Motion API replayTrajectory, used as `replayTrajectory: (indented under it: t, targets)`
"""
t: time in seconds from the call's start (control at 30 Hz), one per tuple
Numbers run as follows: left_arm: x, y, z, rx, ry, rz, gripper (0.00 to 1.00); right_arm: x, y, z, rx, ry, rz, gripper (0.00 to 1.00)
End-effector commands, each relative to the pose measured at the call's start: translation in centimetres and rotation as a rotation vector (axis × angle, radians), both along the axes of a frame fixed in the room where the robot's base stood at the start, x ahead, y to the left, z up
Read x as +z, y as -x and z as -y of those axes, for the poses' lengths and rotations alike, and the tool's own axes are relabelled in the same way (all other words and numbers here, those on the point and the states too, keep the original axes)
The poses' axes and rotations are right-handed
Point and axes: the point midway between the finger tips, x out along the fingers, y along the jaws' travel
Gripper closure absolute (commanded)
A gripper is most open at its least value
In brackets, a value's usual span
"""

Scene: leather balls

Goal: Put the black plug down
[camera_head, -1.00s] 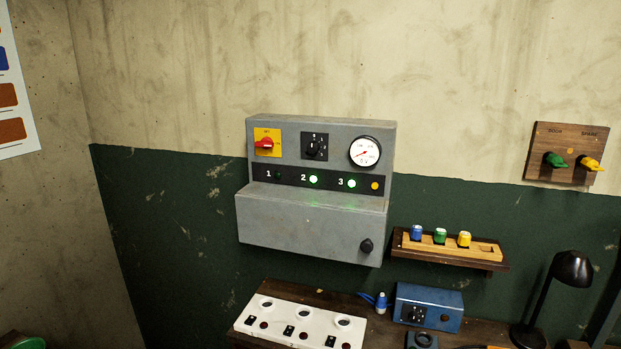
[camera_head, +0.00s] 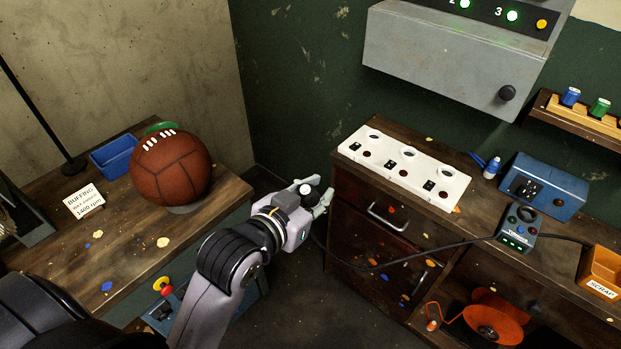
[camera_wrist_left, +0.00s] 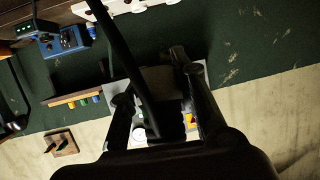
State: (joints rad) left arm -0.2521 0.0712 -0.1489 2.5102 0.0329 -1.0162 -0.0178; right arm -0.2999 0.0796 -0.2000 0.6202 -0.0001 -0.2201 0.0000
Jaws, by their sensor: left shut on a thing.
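My left gripper (camera_head: 319,193) is held out over the dark floor gap between the left bench and the drawer cabinet. It is shut on the black plug, which is mostly hidden by the fingers in the head view. A black cable (camera_head: 375,267) runs from the gripper across the cabinet front to a small box with green lights (camera_head: 517,232). In the left wrist view the dark plug (camera_wrist_left: 160,80) shows dimly between the fingers, with the cable (camera_wrist_left: 118,48) crossing the picture. My right gripper is in neither view.
A white panel with several round sockets (camera_head: 440,172) lies on the cabinet top, right of the gripper. A blue box (camera_head: 543,187) and an orange scrap bin (camera_head: 603,272) stand further right. A brown leather ball (camera_head: 170,168) and a blue tray (camera_head: 113,157) are on the left bench.

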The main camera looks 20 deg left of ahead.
Motion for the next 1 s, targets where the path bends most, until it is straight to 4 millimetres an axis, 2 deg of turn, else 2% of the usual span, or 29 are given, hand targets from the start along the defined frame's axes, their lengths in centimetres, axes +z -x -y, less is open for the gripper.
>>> replayTrajectory:
  t: [0.5,0.63,0.8,1.0]
  targets:
    - [1.3,-0.1,9.6,-0.629,-0.011,0.002,1.00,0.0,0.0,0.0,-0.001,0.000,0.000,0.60]
    - [1.5,-0.1,11.6,-0.758,-0.009,0.001,1.00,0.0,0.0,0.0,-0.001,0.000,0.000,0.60]
    - [1.7,0.0,13.4,-0.870,-0.004,0.001,1.00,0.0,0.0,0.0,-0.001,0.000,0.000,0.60]
    - [1.7,0.1,14.0,-0.929,-0.004,0.000,1.00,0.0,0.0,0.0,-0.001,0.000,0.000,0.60]
